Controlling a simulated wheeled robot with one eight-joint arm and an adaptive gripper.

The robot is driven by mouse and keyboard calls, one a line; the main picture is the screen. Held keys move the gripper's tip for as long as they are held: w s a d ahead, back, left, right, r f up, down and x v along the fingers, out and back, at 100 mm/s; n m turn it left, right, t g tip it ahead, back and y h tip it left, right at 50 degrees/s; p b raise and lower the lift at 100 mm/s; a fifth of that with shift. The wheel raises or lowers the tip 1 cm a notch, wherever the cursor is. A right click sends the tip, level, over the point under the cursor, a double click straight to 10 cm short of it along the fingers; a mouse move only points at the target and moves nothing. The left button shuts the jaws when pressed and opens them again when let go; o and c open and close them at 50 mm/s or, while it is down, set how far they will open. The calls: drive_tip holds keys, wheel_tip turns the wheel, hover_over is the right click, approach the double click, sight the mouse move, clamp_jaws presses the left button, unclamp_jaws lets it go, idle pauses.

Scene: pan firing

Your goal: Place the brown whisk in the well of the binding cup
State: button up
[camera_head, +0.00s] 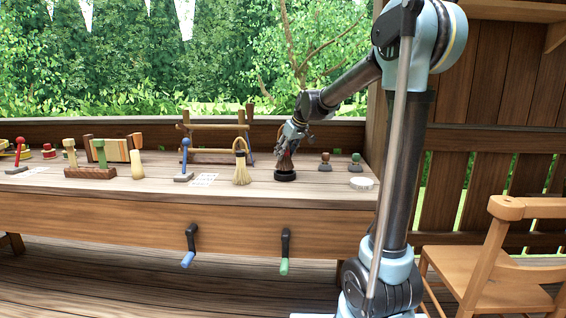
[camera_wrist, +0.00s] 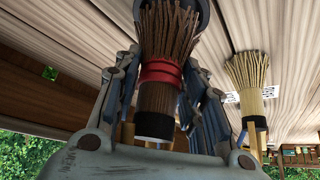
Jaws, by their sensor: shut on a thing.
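The brown whisk (camera_wrist: 170,32) has dark brown bristles, a red band and a dark handle. It also shows in the head view (camera_head: 286,160), roughly upright with its bristles down. My gripper (camera_wrist: 163,85) is shut on it around the banded part, with a finger on each side; the gripper also shows in the head view (camera_head: 293,134). The binding cup (camera_head: 285,176) is a black round holder on the bench, directly under the whisk. In the wrist view its dark rim (camera_wrist: 205,14) surrounds the bristle ends. How deep the bristles sit is hidden.
Two small knobbed stamps (camera_head: 325,162) and a white round dish (camera_head: 361,183) stand to the right. A wooden rack (camera_head: 210,127) stands behind.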

sight(288, 154)
drive_tip(key=shift+f, duration=1.65)
drive_tip(key=o, duration=1.1)
drive_tip(key=v, duration=1.2)
drive_tip(key=s+d+f+m+g+h, duration=0.1)
drive_tip(key=s+d+f, duration=0.5)
drive_tip(key=s, duration=0.6)
drive_tip(key=s+d+f+m+g+h, duration=0.1)
drive_tip(key=s+d+f+m, duration=0.3)
drive_tip(key=s+f, duration=0.7)
drive_tip(key=s+d+f+m+h, duration=0.2)
drive_tip(key=s+d+f+m, duration=0.1)
drive_tip(key=s+d+f, duration=0.6)
drive_tip(key=shift+s+f+g, duration=0.2)
drive_tip(key=shift+s+g, duration=0.2)
drive_tip(key=shift+s, duration=1.6)
